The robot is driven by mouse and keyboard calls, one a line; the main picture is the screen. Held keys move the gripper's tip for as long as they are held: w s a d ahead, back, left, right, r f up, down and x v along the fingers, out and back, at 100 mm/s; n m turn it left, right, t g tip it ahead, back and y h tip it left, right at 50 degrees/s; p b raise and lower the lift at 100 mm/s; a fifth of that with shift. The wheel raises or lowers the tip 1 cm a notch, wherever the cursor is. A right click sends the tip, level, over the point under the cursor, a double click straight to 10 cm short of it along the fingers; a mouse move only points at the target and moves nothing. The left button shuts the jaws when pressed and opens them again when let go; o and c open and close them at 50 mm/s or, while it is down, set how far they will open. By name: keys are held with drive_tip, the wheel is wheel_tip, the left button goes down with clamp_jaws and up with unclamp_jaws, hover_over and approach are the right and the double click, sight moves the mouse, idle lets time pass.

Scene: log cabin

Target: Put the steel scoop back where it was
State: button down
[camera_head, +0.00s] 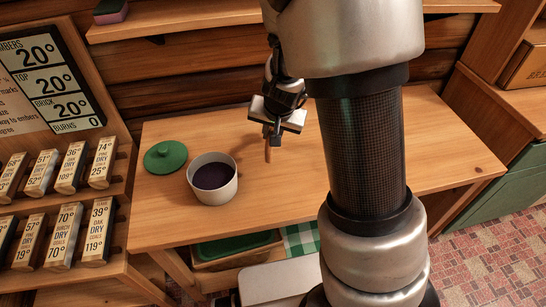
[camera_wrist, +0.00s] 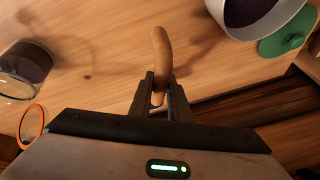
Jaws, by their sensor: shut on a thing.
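My gripper (camera_head: 271,139) is above the wooden worktop, right of the white pot. In the wrist view my gripper (camera_wrist: 162,92) is shut on a brown curved handle (camera_wrist: 161,52). The handle's rounded end points away from the fingers; in the head view the handle (camera_head: 268,152) hangs below them. I see no steel bowl on it, so I cannot tell from its shape that it is the steel scoop. The white pot (camera_head: 228,193) holds dark contents and stands open. Its green lid (camera_head: 165,157) lies beside it on the worktop.
The worktop (camera_head: 277,208) is bare in front of the gripper. In the wrist view a glass jar (camera_wrist: 24,88) with dark contents stands at the left, an orange ring (camera_wrist: 32,123) near it. A rack of labelled blocks (camera_head: 66,167) borders the worktop's left. A shelf (camera_head: 190,22) runs above.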

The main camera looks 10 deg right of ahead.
drive_tip(key=shift+f+b, duration=2.1)
drive_tip(key=shift+f, duration=1.65)
drive_tip(key=c, duration=1.7)
unclamp_jaws()
drive_tip(key=shift+r, duration=0.1)
drive_tip(key=shift+o, duration=0.2)
drive_tip(key=shift+r, duration=0.1)
drive_tip(key=shift+r+p, duration=0.25)
drive_tip(key=shift+p, duration=0.15)
drive_tip(key=s+a+r+n+y+p, duration=0.15)
drive_tip(key=s+r+p, duration=0.3)
drive_tip(key=r, duration=0.65)
drive_tip(key=s+a+r+n+y+p, duration=0.1)
drive_tip(key=s+a+r+p, duration=0.15)
drive_tip(key=s+r, duration=0.65)
drive_tip(key=s+d+r+n+h, duration=0.2)
drive_tip(key=s+d+r, duration=0.3)
drive_tip(key=s+r, duration=0.4)
drive_tip(key=shift+s+r+n+t, duration=0.35)
drive_tip(key=shift+r+n, duration=0.1)
drive_tip(key=shift+r, duration=0.5)
